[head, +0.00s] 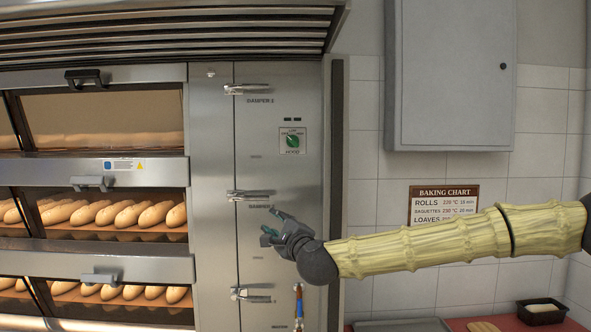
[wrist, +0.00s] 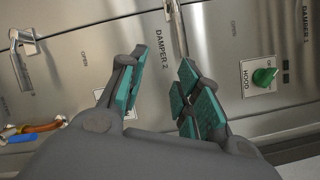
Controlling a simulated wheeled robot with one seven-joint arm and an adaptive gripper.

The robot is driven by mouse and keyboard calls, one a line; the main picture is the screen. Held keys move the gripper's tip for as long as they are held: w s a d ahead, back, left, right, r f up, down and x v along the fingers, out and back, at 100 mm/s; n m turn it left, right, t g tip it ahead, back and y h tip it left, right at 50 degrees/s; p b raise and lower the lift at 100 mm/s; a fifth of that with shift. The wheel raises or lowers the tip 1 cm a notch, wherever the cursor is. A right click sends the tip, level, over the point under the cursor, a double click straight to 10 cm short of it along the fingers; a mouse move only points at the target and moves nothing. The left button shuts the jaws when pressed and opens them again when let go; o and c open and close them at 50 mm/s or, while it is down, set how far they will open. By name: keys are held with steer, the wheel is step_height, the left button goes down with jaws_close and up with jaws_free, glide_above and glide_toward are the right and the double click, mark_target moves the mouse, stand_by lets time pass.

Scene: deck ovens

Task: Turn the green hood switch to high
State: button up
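The green hood switch (head: 292,141) is a knob on a white plate on the oven's steel side panel, between the upper two damper handles. In the wrist view the green knob (wrist: 264,77) shows at the right, on its plate marked HOOD; its exact setting is too small to read. My gripper (head: 269,225) is below and a little left of the switch, near the middle damper handle. In the wrist view its teal-padded fingers (wrist: 160,85) are spread apart with nothing between them. It is apart from the knob.
Damper handles (head: 248,89), (head: 250,196) and (head: 250,294) stick out from the panel. Oven decks with baguettes (head: 130,214) are at the left. A grey wall cabinet (head: 455,75) and a baking chart (head: 443,204) are at the right. The panel around the switch is clear.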

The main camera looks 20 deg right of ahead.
mark_target(295, 143)
steer(key=s+d+r+m+t+h+p, duration=0.15)
steer(key=d+r, duration=0.25)
steer(key=r, duration=0.5)
steer(key=d+r+m+t+h, duration=0.1)
steer(key=d+r+m, duration=0.25)
steer(key=r, duration=0.55)
steer(key=p+x, duration=0.5)
steer(key=x, duration=0.4)
steer(key=shift+p, duration=0.4)
steer(key=shift+w+n, duration=0.3)
steer(key=shift+w, duration=0.3)
jaws_close()
